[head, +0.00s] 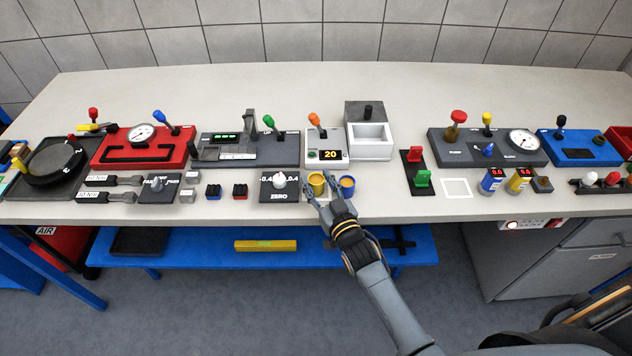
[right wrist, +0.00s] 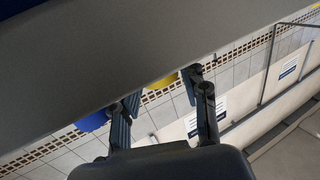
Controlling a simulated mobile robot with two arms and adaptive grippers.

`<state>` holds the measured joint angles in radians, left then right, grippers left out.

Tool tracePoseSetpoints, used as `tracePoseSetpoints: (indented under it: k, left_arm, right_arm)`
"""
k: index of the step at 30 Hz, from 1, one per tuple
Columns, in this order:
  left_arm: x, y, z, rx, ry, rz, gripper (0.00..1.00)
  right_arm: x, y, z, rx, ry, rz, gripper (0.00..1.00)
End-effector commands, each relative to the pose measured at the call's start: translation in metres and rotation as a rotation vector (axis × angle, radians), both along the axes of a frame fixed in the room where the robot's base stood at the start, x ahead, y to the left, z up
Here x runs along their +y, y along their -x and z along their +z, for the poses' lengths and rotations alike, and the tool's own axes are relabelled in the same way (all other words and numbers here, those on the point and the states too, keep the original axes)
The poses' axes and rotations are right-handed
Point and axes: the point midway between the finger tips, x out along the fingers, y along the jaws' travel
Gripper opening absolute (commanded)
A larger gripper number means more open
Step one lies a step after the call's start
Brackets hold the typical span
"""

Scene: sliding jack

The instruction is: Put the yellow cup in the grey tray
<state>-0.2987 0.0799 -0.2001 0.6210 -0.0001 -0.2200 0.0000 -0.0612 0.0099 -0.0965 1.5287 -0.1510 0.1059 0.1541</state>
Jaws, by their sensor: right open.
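The yellow cup (head: 316,185) stands on the bench near its front edge. It also shows partly in the right wrist view (right wrist: 164,81). A blue cup (head: 347,188) stands just right of it, and its blue side shows in the right wrist view (right wrist: 92,121). My right gripper (head: 320,197) is open at the front of the yellow cup; I cannot tell whether a finger touches it. Its two fingers show apart in the right wrist view (right wrist: 163,105). The light grey tray (head: 388,152) sits behind and to the right of the cups. My left gripper is not in view.
A grey box with a "20" display (head: 325,155) and an orange lever stands behind the cups. A dark dial block (head: 280,187) is left of them. Red and green switches (head: 417,172) stand to the right. Bare bench lies behind the row of devices.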

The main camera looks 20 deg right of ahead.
Motion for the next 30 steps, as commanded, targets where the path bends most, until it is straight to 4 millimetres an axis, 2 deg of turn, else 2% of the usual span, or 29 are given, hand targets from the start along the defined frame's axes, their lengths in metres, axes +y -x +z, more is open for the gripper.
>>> tracePoseSetpoints:
  k: [5,8,12,23,30]
  left_arm:
    - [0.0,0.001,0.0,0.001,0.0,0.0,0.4]
    - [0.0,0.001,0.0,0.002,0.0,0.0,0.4]
    - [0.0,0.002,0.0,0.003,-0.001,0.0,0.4]
    - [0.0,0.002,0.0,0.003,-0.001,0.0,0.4]
    - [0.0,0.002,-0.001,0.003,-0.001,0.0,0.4]
  right_arm:
    - [0.0,0.0,0.0,0.0,0.0,0.0,0.44]
    - [0.0,0.0,0.0,0.0,0.0,0.0,0.28]
    - [0.0,0.0,0.0,0.0,0.0,0.0,0.0]
    - [0.0,0.0,0.005,0.0,0.0,0.0,0.0]
    - [0.001,0.004,0.035,-0.001,-0.001,0.001,0.0]
